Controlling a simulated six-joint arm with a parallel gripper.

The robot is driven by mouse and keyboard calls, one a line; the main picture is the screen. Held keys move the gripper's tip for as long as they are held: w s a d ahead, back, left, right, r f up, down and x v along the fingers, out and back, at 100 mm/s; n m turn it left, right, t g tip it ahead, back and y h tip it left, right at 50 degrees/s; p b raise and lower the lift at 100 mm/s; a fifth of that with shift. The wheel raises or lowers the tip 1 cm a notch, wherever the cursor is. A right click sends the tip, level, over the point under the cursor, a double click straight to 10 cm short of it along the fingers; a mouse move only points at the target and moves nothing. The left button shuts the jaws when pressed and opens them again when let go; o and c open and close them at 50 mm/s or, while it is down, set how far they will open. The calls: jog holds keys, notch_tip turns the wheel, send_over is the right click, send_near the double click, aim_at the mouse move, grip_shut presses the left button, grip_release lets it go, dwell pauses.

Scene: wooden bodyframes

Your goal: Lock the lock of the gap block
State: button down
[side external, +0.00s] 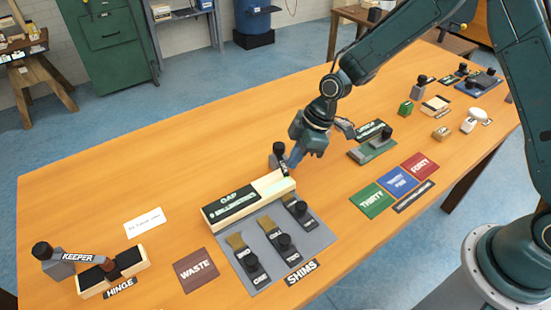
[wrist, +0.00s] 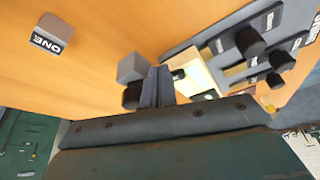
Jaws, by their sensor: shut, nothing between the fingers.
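The gap block (side external: 232,203) is a long cream block with a black GAP label, at the middle front of the table. Its cream end also shows in the wrist view (wrist: 200,72). A grey piece with a black knob (side external: 279,149), seemingly the lock, stands upright at the block's far right end. In the wrist view a grey cube and dark knob (wrist: 132,68) lie just left of my fingers. My gripper (side external: 293,162) is shut and empty, pointing down close beside the knobbed piece. Whether they touch, and how the lock sits in the block, I cannot tell.
A grey tray (side external: 313,238) with several knobbed shims lies in front of the gap block. The WASTE mat (side external: 195,270) and hinge block (side external: 128,270) are to the left. A green knobbed fixture (side external: 372,148) stands right.

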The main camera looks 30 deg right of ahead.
jog(key=shift+a+m+t, duration=0.3)
jog(key=shift+a+m, duration=0.2)
jog(key=shift+m, duration=0.3)
jog(key=shift+a, duration=0.3)
jog(key=shift+d, duration=0.1)
jog(key=shift+s+d, duration=0.5)
jog(key=shift+d, duration=0.1)
jog(key=shift+s+d, duration=0.65)
jog(key=shift+d, duration=0.3)
jog(key=v, duration=1)
jog(key=shift+a, duration=0.2)
jog(key=shift+s, duration=0.2)
